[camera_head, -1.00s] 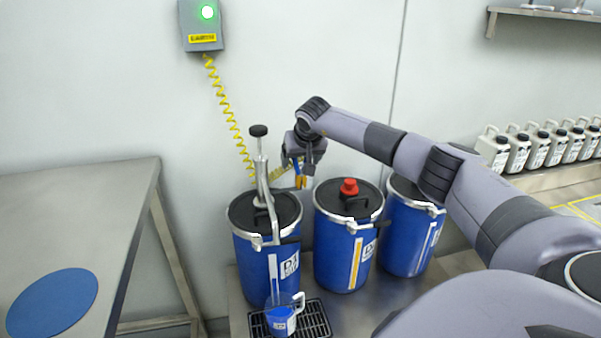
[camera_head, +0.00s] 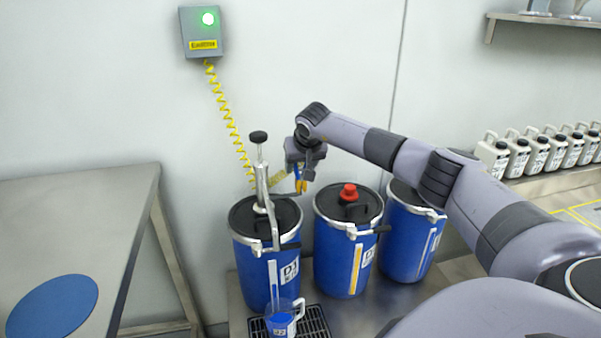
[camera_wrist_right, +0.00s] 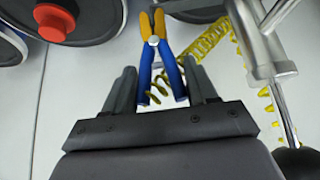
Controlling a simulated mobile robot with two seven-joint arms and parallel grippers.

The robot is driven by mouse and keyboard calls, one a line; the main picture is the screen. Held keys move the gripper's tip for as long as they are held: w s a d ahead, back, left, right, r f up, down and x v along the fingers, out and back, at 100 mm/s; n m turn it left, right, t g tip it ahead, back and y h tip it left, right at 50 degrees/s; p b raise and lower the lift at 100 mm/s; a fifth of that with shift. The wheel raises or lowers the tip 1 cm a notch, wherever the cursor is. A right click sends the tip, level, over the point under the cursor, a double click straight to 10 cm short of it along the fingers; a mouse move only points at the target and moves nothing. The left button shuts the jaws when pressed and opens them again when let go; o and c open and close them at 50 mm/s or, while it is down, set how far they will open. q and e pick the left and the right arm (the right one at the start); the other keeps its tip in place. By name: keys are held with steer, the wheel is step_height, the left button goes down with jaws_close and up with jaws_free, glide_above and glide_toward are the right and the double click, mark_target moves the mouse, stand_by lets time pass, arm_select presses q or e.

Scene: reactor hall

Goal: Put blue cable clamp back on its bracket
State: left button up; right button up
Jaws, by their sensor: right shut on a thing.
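The cable clamp has blue handles and yellow-orange jaws, like pliers. In the right wrist view the clamp (camera_wrist_right: 163,48) sits between the fingers of my right gripper (camera_wrist_right: 159,82), which is shut on its handles; its jaws point away from the palm. In the head view the clamp (camera_head: 300,186) hangs below my right gripper (camera_head: 303,171), beside the pump on the left drum. A coiled yellow cable (camera_head: 229,118) runs down from a grey wall box (camera_head: 201,33) with a lit green lamp. I cannot make out a bracket. My left gripper is not in view.
A metal hand pump (camera_head: 261,185) stands on the left blue drum (camera_head: 258,262). The middle drum (camera_head: 345,255) has a red cap (camera_head: 349,191). A blue jug (camera_head: 282,319) stands on a grate in front. A steel table (camera_head: 75,215) is at left.

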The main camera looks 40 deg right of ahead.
steer(key=shift+r+p, duration=1.8)
steer(key=shift+r, duration=0.3)
